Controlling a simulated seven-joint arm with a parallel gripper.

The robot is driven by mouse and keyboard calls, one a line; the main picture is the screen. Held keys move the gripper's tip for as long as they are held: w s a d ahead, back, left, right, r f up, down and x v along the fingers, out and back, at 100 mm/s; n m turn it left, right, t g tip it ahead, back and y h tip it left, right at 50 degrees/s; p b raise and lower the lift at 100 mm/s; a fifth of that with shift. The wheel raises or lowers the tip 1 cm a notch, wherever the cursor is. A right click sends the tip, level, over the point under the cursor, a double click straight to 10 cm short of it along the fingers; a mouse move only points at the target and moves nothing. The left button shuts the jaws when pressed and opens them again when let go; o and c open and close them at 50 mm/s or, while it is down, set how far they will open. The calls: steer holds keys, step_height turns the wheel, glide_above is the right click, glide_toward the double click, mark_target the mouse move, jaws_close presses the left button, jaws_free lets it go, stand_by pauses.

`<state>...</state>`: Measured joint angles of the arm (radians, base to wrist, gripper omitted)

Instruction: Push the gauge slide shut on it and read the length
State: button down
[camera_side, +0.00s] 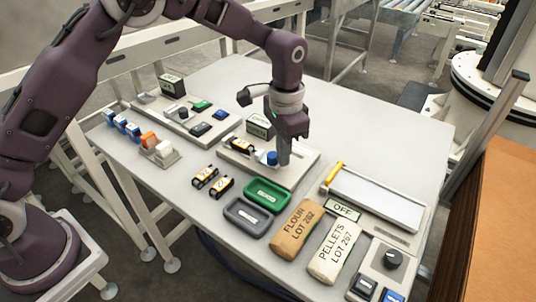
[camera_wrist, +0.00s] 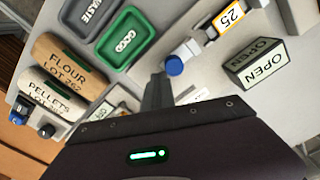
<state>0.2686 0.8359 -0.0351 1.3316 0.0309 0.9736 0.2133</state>
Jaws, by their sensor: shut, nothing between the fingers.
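The gauge (camera_side: 300,168) is a pale plate on the table with a blue-knobbed slide (camera_side: 272,158). The blue knob also shows in the wrist view (camera_wrist: 174,66). A black block with a yellow-edged label (camera_side: 242,145) lies on the gauge, left of the knob; in the wrist view its label (camera_wrist: 232,15) reads 25. My gripper (camera_side: 284,160) points down, shut and empty, just right of the knob over the plate. In the wrist view its fingers (camera_wrist: 157,92) are beside the knob; I cannot tell whether they touch it. The sign box (camera_side: 260,125) behind reads OPEN.
Two similar blocks (camera_side: 205,177) (camera_side: 222,187) lie left of a green GOOD tray (camera_side: 267,194) and a grey WASTE tray (camera_side: 248,217). FLOUR (camera_side: 297,231) and PELLETS (camera_side: 334,248) bags lie in front. The table's back right is clear.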

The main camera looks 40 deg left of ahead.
steer(key=shift+a, duration=1.55)
stand_by(1.0)
steer(key=shift+d+r, duration=0.1)
steer(key=shift+d, duration=0.35)
steer(key=shift+r, duration=3.4)
steer(key=shift+r, duration=0.1)
step_height(320, 180, up, 7)
steer(key=n+t, duration=0.1)
glide_above(272, 154)
steer(key=s+a, duration=0.2)
steer(key=s, duration=0.2)
steer(key=s+a+r+n+t, duration=0.2)
steer(key=s+a+r, duration=0.4)
steer(key=s, duration=0.4)
steer(key=s+a+f+n+t, duration=0.1)
steer(key=s, duration=0.7)
steer(key=s+a+n+t, duration=0.1)
steer(key=s+n, duration=0.1)
steer(key=s, duration=0.6)
steer(key=shift+s+a+f+t, duration=0.2)
steer(key=shift+a+f+t, duration=0.1)
steer(key=shift+f, duration=0.1)
